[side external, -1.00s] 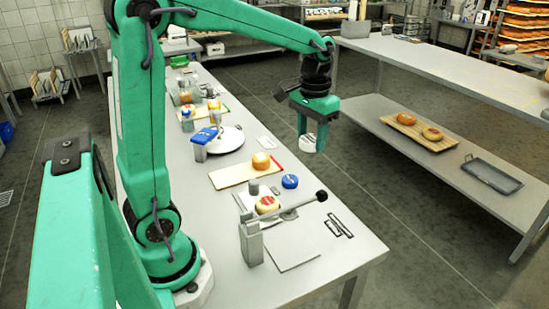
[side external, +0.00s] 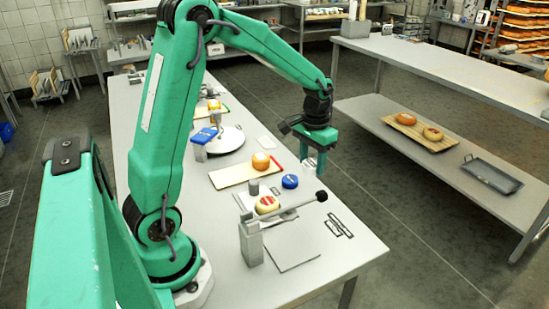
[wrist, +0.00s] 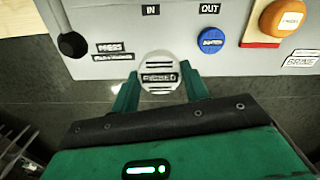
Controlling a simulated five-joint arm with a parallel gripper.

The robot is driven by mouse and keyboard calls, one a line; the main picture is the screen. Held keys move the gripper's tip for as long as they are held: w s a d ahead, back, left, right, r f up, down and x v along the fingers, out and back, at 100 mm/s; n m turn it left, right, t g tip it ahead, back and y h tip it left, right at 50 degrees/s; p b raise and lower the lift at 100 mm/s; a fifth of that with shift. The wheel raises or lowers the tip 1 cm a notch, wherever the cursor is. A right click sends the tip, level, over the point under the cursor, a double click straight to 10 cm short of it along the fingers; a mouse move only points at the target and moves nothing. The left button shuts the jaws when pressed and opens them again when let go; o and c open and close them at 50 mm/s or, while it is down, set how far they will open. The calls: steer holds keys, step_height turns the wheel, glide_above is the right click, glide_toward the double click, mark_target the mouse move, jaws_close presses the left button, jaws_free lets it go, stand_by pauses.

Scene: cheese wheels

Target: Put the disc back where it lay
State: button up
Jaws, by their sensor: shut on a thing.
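My gripper (side external: 309,167) is at the table's right edge in the side view, pointing down. In the wrist view its two green fingers (wrist: 160,90) are shut on a pale disc (wrist: 159,64) with a dark "PRESSED" label. The disc (side external: 309,164) shows only as a small pale patch in the side view. In the wrist view it overlaps the table edge, with dark floor beside it. A blue disc (side external: 290,181) lies flat on the table near the gripper; in the wrist view it is below the "OUT" label (wrist: 209,9).
An orange wheel (side external: 261,161) rests on a board (side external: 233,177). A yellow, red-labelled wheel (side external: 267,205) sits at the lever press (side external: 250,240), whose dark-knobbed handle (side external: 321,196) reaches right. An "IN" label (wrist: 151,10) and a "PRESS" label (wrist: 110,46) are on the table.

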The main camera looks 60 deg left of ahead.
steer(key=shift+f, duration=1.1)
steer(key=shift+f, duration=0.1)
steer(key=shift+f, duration=4.85)
steer(key=shift+f, duration=0.15)
steer(key=o, duration=1)
steer(key=shift+o, duration=0.2)
step_height(320, 180, up, 12)
steer(key=shift+f, duration=0.25)
steer(key=shift+r, duration=0.4)
